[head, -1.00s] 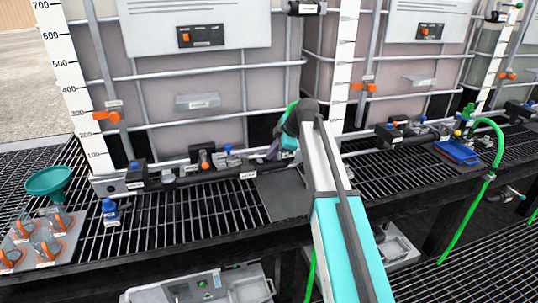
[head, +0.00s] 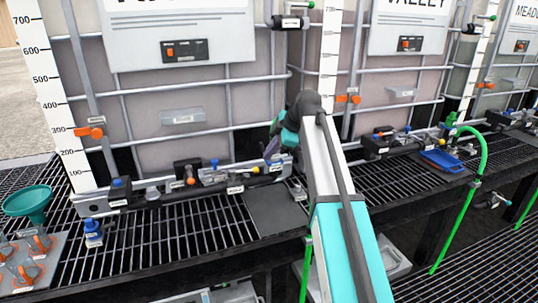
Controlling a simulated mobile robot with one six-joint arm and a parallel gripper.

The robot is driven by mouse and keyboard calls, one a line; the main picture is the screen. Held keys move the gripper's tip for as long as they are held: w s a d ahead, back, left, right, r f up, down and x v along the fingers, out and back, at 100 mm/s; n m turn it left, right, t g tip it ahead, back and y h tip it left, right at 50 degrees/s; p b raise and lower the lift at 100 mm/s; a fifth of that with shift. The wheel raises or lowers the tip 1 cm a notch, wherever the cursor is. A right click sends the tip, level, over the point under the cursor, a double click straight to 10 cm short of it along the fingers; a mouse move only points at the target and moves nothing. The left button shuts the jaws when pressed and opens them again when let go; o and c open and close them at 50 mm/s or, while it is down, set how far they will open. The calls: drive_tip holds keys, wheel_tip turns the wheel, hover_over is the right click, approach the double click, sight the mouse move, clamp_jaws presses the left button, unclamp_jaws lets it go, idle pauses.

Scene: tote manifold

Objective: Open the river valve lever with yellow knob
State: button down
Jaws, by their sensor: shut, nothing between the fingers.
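A small yellow knob (head: 255,170) shows on the left tote's pipe manifold (head: 150,197), just left of my gripper. I cannot read its label, so I cannot confirm that it is the river valve. My gripper (head: 274,153) is at the right end of this manifold, shut and empty. The wrist and arm partly cover it. I cannot tell whether the fingers touch the manifold or a lever. The knob's lever is too small to make out its angle.
Orange (head: 190,181) and blue (head: 214,163) knobs sit left of the yellow one. A green funnel (head: 28,202) and a blue bottle (head: 92,232) stand at left. A blue tray (head: 440,160) and a green hose (head: 470,205) are at right. The dark plate (head: 275,212) below the gripper is clear.

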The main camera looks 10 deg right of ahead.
drive_tip(key=shift+f, duration=0.1)
drive_tip(key=s+f+m+g+h, duration=0.1)
drive_tip(key=s+f+m, duration=0.4)
drive_tip(key=f, duration=0.7)
drive_tip(key=s+f+m+g+h, duration=0.1)
drive_tip(key=s+f+m, duration=0.4)
drive_tip(key=f, duration=0.7)
drive_tip(key=s+f+m+g+h, duration=0.1)
drive_tip(key=s+f+m+g, duration=0.15)
drive_tip(key=s+f, duration=0.7)
drive_tip(key=s+d+f+m+g+h, duration=0.1)
drive_tip(key=s+f+m+g, duration=0.4)
drive_tip(key=s+f, duration=2.5)
drive_tip(key=s+g, duration=0.1)
drive_tip(key=s, duration=0.3)
drive_tip(key=shift+h, duration=0.3)
drive_tip(key=shift+s, duration=0.1)
